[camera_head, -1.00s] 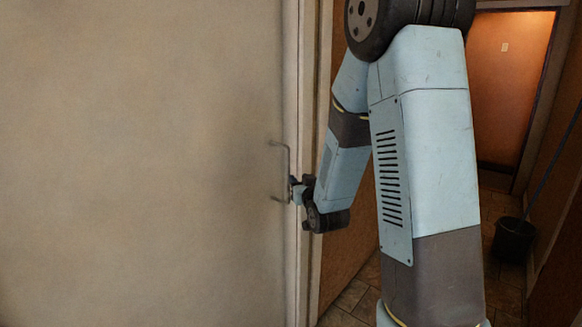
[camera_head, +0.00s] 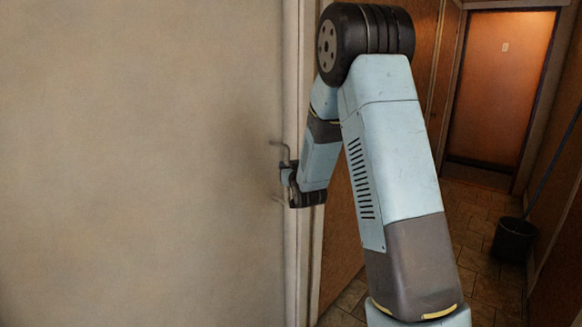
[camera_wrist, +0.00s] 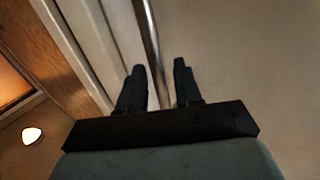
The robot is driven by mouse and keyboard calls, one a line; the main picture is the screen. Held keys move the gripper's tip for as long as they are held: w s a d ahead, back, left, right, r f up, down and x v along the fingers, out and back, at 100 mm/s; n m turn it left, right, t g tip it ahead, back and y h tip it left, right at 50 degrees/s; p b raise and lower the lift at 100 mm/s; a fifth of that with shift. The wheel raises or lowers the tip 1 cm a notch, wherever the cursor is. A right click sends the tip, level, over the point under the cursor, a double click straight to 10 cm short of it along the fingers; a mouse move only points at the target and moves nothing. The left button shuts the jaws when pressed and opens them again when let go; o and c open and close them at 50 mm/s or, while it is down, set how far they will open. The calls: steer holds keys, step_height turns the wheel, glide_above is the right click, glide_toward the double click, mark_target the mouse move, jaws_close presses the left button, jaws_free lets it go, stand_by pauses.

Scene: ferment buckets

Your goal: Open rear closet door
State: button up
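The closet door (camera_head: 140,165) is a pale beige panel that fills the left half of the head view and looks shut against its frame. A metal bar handle (camera_head: 283,152) stands upright near its right edge. In the wrist view the handle (camera_wrist: 150,40) runs down between my gripper's two dark fingers. My gripper (camera_wrist: 160,85) is open, with one finger on each side of the bar and a gap showing at both sides. In the head view my gripper (camera_head: 287,175) is at the handle, and the wrist hides part of it.
A light door frame (camera_head: 305,70) edges the door. To the right a tiled corridor (camera_head: 480,220) leads to an orange-brown door (camera_head: 500,85) at the far end. A dark bucket (camera_head: 514,239) with a long pole stands at the right wall.

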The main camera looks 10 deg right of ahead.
steer(key=shift+w, duration=0.5)
jaws_close()
